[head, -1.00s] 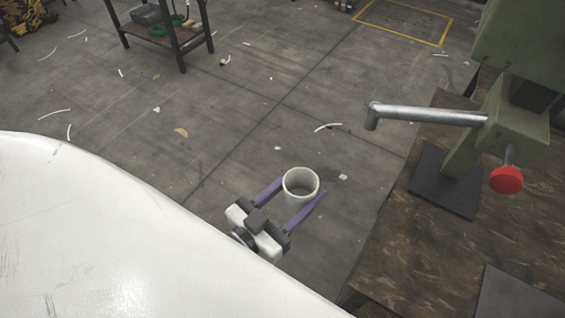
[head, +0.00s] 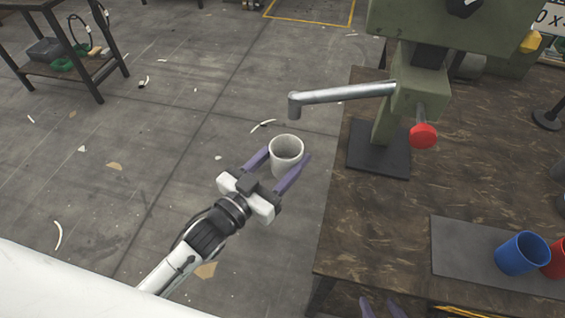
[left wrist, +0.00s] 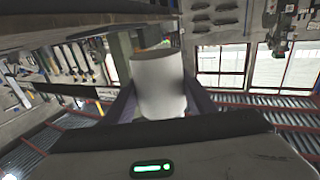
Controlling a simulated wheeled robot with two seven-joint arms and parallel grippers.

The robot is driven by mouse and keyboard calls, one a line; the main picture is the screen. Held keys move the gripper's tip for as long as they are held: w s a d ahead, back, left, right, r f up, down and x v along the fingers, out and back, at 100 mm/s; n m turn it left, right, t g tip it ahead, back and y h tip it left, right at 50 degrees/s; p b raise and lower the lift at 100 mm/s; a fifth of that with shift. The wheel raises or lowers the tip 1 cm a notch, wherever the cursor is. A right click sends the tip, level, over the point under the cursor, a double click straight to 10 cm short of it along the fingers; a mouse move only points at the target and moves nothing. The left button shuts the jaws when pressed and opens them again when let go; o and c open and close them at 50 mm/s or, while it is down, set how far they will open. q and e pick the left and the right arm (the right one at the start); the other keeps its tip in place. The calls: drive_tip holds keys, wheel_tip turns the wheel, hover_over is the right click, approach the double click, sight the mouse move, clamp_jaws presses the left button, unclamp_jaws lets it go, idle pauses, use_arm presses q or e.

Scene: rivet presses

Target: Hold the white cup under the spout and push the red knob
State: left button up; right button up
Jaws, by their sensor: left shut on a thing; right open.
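The white cup (head: 287,158) is upright and held between the purple fingers of my left gripper (head: 288,154), out over the floor. It also fills the middle of the left wrist view (left wrist: 158,85). The metal spout (head: 340,94) reaches left from the green press (head: 407,95). Its down-turned end shows just above the cup in the picture, with a gap between them. The red knob (head: 423,136) sits on the press, right of the spout, with nothing touching it. My right gripper (head: 380,302) is open at the bottom edge; only its fingertips show.
The brown workbench (head: 375,225) carries the press on a dark plate (head: 378,150). A blue cup (head: 522,254) and a red cup (head: 556,258) stand on a grey mat (head: 460,255) at the right. Floor left of the bench is open.

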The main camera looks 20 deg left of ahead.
sight(289, 144)
use_arm(q)
drive_tip(key=shift+w+r, duration=0.15)
drive_tip(key=shift+w, duration=0.7)
drive_tip(key=shift+w+r, duration=0.15)
drive_tip(key=shift+w, duration=2.2)
